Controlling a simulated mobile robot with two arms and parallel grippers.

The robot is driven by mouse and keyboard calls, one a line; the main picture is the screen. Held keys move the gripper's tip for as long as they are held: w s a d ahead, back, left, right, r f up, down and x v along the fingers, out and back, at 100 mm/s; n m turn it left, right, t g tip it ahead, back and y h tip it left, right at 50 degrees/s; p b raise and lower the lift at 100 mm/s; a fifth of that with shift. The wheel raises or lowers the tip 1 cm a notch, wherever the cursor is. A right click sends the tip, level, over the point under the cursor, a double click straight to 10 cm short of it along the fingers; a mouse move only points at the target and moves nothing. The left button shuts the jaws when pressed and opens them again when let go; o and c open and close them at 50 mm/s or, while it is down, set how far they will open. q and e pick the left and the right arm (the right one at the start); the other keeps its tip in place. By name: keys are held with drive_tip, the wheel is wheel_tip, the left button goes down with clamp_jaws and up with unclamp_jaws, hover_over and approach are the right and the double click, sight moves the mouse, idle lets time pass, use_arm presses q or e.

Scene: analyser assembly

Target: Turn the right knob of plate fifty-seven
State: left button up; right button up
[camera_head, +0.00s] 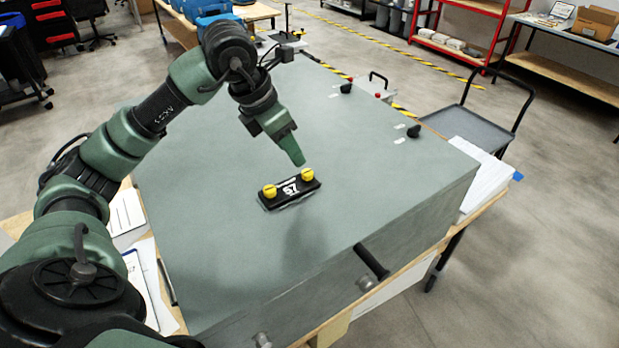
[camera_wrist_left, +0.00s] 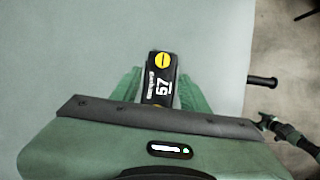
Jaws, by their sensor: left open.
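Plate fifty-seven (camera_head: 290,191) is a black plate marked 57 on the flat top of a large grey-green box. It bears a left yellow knob (camera_head: 269,191) and a right yellow knob (camera_head: 307,175). My left gripper (camera_head: 299,163) points down, above and just behind the right knob, apparently clear of it. In the left wrist view my open left gripper (camera_wrist_left: 160,82) has its green fingers on either side of the plate (camera_wrist_left: 161,90).
The box top (camera_head: 220,240) is clear around the plate. A black handle (camera_head: 371,262) sticks out from its front side, and black knobs (camera_head: 414,131) stand near its far right edge. White papers (camera_head: 485,180) and a grey cart (camera_head: 470,125) are to the right.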

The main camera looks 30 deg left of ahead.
sight(308, 172)
use_arm(q)
drive_tip(key=shift+n, duration=0.4)
drive_tip(key=x, duration=0.2)
drive_tip(key=p+x, duration=0.1)
drive_tip(key=x, duration=0.1)
drive_tip(key=p+x, duration=0.1)
drive_tip(key=x, duration=0.1)
drive_tip(key=shift+w+d+f, duration=0.2)
drive_tip(key=shift+w+d, duration=0.15)
drive_tip(key=shift+d, duration=0.05)
drive_tip(key=shift+w+f+p, duration=0.25)
drive_tip(key=shift+f+p, duration=0.1)
drive_tip(key=shift+f, duration=0.25)
